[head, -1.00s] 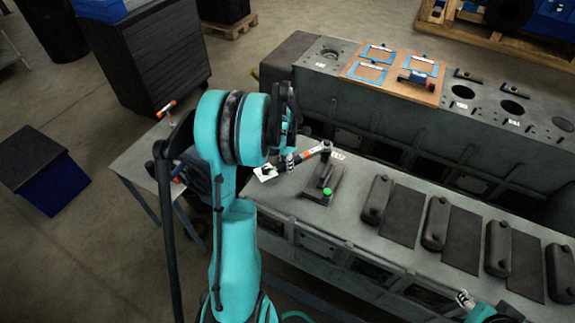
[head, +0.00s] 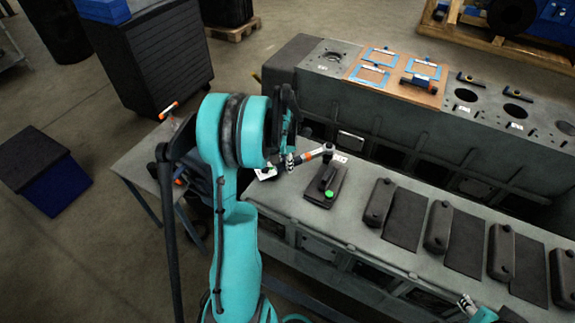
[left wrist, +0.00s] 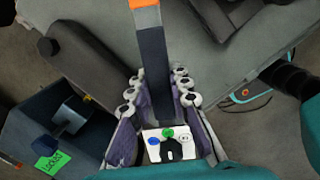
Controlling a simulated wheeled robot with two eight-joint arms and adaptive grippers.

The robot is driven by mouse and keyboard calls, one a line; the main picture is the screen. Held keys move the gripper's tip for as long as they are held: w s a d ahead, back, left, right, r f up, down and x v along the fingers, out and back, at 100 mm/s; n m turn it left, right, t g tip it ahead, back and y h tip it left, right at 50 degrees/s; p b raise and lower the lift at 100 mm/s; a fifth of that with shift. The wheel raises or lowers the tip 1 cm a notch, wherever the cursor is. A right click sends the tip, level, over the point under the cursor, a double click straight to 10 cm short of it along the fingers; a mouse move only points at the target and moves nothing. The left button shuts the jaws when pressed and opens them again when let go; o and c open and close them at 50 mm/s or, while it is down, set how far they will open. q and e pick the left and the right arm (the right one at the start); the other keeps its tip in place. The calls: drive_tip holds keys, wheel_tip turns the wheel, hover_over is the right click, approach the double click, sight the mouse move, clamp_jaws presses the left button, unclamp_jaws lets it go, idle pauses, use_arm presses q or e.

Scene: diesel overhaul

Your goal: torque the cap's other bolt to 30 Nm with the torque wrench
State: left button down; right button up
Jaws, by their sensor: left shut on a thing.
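My left gripper (head: 290,162) is shut on the dark handle of the torque wrench (head: 312,155), which has an orange band and a metal head. In the left wrist view the handle (left wrist: 153,55) runs up between the fingers (left wrist: 156,98). A white plate (left wrist: 170,146) with blue and green dots shows near the palm. The dark cap (head: 329,177) sits on the grey bench, with a green spot (head: 328,194) at its near end. The wrench head appears by its far end; I cannot tell whether it touches a bolt. My right gripper (head: 467,303) shows only partly at the lower right; its opening is unclear.
Several dark rounded covers (head: 437,224) and flat pads line the grey bench (head: 365,240) to the right. The engine block (head: 300,85) stands behind, with a board of blue gaskets (head: 370,75) on it. A small table (head: 145,165) is at the left.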

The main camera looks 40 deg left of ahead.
use_arm(q)
drive_tip(key=shift+w+a, duration=0.1)
drive_tip(key=shift+a, duration=0.2)
drive_tip(key=shift+w+a+m, duration=0.15)
drive_tip(key=shift+a+m, duration=0.15)
drive_tip(key=shift+m, duration=0.1)
idle(0.4)
drive_tip(key=shift+w+a+b, duration=0.15)
drive_tip(key=shift+a+b, duration=0.1)
drive_tip(key=shift+b, duration=0.05)
drive_tip(key=shift+a+m, duration=0.15)
drive_tip(key=shift+m, duration=0.15)
drive_tip(key=shift+w+a, duration=0.2)
drive_tip(key=shift+a, duration=0.1)
